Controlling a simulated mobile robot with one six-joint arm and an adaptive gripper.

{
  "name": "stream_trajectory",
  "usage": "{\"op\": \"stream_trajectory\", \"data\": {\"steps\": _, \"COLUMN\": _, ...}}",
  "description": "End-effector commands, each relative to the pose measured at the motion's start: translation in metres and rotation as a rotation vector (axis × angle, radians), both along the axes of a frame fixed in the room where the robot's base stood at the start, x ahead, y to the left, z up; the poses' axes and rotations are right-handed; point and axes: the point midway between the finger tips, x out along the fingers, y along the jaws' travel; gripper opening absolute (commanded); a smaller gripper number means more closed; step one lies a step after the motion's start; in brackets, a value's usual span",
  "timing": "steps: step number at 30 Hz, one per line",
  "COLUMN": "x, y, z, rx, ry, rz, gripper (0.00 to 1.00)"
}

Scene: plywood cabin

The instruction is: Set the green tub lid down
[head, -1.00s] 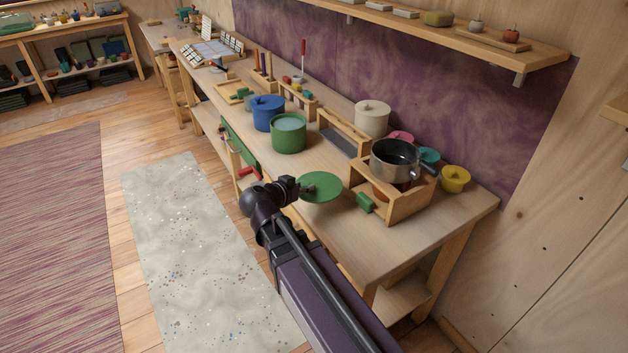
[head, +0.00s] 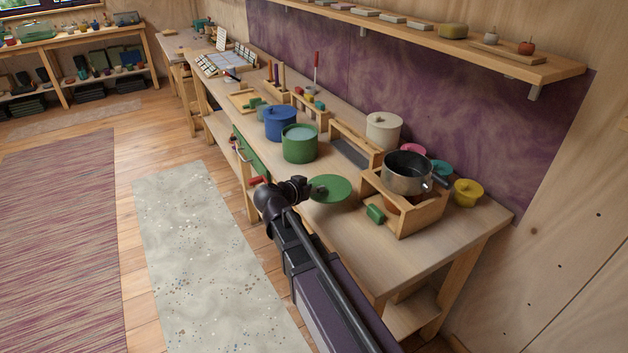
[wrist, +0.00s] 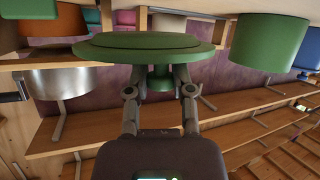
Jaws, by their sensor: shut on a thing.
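The green tub lid (head: 331,189) is a flat round disc, held level at the front edge of the bench in the head view. My gripper (head: 308,189) reaches it from the left. In the wrist view, the two fingers of my gripper (wrist: 160,78) are shut on the knob of the lid (wrist: 150,46); they partly hide the knob. The green tub (head: 299,145) stands uncovered on the bench, behind and a little left of the lid. It also shows in the wrist view (wrist: 268,42). The lid is apart from the tub.
A wooden box (head: 408,218) with a steel pot (head: 407,173) stands right of the lid, a green block (head: 376,213) at its front. A blue lidded tub (head: 280,123) is beside the green tub. The bench top (head: 375,258) is bare at the near right.

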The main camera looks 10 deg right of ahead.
Motion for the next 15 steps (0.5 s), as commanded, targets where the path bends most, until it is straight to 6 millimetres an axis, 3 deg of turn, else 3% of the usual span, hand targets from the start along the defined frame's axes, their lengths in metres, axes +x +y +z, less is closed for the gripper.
{"op": "stream_trajectory", "data": {"steps": 1, "x": 0.015, "y": -0.001, "z": -0.002, "rx": 0.000, "ry": -0.001, "rz": -0.001, "gripper": 0.00}}
{"op": "stream_trajectory", "data": {"steps": 9, "x": 0.064, "y": -0.010, "z": -0.006, "rx": 0.000, "ry": -0.001, "rz": -0.001, "gripper": 0.00}}
{"op": "stream_trajectory", "data": {"steps": 15, "x": 0.085, "y": -0.014, "z": -0.008, "rx": -0.001, "ry": 0.000, "rz": 0.001, "gripper": 0.00}}
